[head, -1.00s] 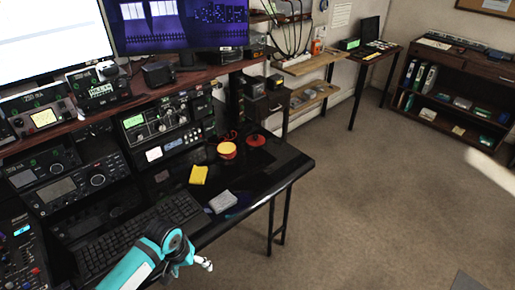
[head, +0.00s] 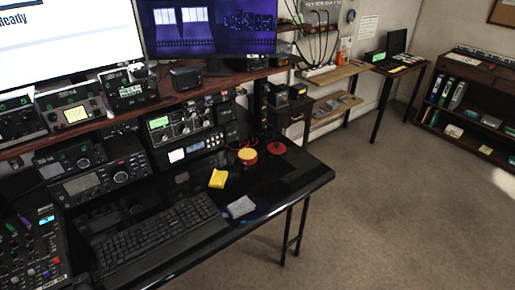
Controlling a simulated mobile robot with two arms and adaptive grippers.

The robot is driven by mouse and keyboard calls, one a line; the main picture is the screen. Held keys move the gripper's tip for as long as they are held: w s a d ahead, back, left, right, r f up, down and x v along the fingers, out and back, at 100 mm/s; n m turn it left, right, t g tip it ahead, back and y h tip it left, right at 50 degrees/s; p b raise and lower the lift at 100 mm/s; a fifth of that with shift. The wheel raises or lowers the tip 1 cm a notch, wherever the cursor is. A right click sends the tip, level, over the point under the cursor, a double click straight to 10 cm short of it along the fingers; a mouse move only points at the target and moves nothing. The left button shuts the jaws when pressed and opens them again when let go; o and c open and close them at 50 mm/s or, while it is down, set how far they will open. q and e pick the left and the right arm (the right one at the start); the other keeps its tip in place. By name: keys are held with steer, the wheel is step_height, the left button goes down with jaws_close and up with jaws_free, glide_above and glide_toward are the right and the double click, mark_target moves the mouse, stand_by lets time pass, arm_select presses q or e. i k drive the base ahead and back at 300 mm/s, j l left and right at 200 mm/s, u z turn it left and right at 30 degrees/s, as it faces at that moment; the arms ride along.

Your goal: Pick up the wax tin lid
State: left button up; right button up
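A flat red disc (head: 276,147), which looks like the wax tin lid, lies on the black desk (head: 262,196) near its back right corner. Just left of it stands a small round yellow and red tin (head: 248,157). The two look apart from each other. Neither of my grippers shows in the head view, so nothing is seen touching the lid or the tin.
A yellow cloth (head: 218,179) and a grey cloth or sponge (head: 241,206) lie in front of the tin. A keyboard (head: 160,232) fills the desk's left part. Radios (head: 184,129) stand behind. A red cable loop (head: 243,143) lies behind the tin. Open carpet (head: 400,215) is at right.

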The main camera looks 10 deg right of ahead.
mark_target(275, 147)
steer(key=i+l+u, duration=0.2)
steer(key=l+u, duration=0.25)
steer(key=i+l+u, duration=0.1)
steer(key=l+u, duration=0.2)
steer(key=u, duration=0.2)
